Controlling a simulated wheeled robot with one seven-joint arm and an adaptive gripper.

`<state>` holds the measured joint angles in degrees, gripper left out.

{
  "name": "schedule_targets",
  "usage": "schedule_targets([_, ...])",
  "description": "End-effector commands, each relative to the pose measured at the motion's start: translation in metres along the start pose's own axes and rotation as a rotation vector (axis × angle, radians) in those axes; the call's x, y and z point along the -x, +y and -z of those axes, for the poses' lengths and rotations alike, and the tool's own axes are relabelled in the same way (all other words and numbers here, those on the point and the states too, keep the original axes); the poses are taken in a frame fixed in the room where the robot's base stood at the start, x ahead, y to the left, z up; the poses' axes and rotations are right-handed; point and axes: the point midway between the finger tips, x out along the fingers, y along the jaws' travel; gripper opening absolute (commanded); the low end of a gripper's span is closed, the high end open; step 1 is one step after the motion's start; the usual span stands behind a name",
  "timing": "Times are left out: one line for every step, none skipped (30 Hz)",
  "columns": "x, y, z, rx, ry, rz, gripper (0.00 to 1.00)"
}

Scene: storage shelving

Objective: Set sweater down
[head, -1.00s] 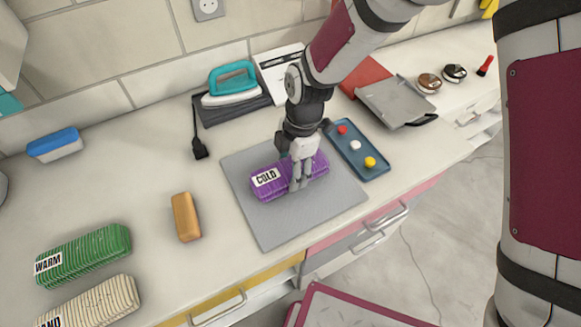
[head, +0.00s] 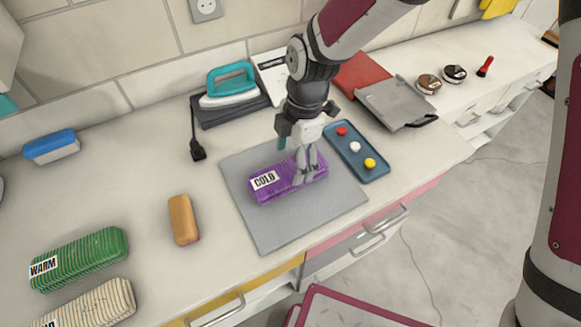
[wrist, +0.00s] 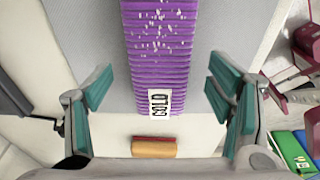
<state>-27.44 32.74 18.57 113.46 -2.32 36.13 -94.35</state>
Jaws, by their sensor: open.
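The sweater is a folded purple ribbed bundle (head: 278,184) with a white "COLD" label and pale flecks. It lies on the grey mat (head: 262,226) on the counter. My gripper (head: 306,178) is above the right part of the sweater in the head view. In the wrist view my gripper (wrist: 160,98) is open, with its teal-padded fingers apart on either side of the sweater (wrist: 158,50). A gap shows between each finger and the sweater, so nothing is held.
Green "WARM" (head: 85,258) and cream (head: 95,305) bundles lie at the left front. A tan block (head: 183,219) is left of the mat. A blue tray (head: 357,150) with coloured knobs is on its right. An iron (head: 231,88) stands behind. Counter left of the mat is partly clear.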

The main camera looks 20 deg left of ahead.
Motion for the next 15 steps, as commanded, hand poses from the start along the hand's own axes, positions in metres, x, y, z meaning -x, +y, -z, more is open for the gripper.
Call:
schedule_targets([0.012, 0.002, -0.002, -0.001, -0.001, -0.006, 0.75])
schedule_targets([0.018, 0.002, -0.002, -0.001, -0.001, -0.006, 0.75])
schedule_targets([0.026, 0.001, -0.002, -0.001, -0.002, -0.005, 0.75])
schedule_targets([0.032, 0.001, -0.002, -0.001, -0.002, -0.004, 0.75])
schedule_targets([0.037, 0.001, -0.002, -0.001, -0.001, -0.004, 0.75])
schedule_targets([0.044, 0.001, -0.001, -0.001, -0.002, -0.004, 0.75])
schedule_targets([0.049, 0.001, -0.001, -0.001, -0.002, -0.004, 0.75])
schedule_targets([0.053, 0.001, -0.001, -0.001, -0.002, -0.003, 0.75])
schedule_targets([0.059, 0.001, -0.001, -0.001, -0.002, -0.003, 0.75])
schedule_targets([0.062, 0.001, -0.001, -0.001, -0.001, -0.003, 0.75])
schedule_targets([0.065, 0.001, -0.001, -0.001, -0.001, -0.002, 0.75])
schedule_targets([0.068, 0.000, -0.001, -0.001, -0.001, -0.001, 0.75])
schedule_targets([0.070, 0.000, -0.001, 0.000, -0.001, -0.001, 0.75])
schedule_targets([0.071, 0.000, -0.001, 0.000, -0.001, 0.000, 0.75])
schedule_targets([0.073, 0.000, 0.000, 0.000, -0.001, 0.000, 0.75])
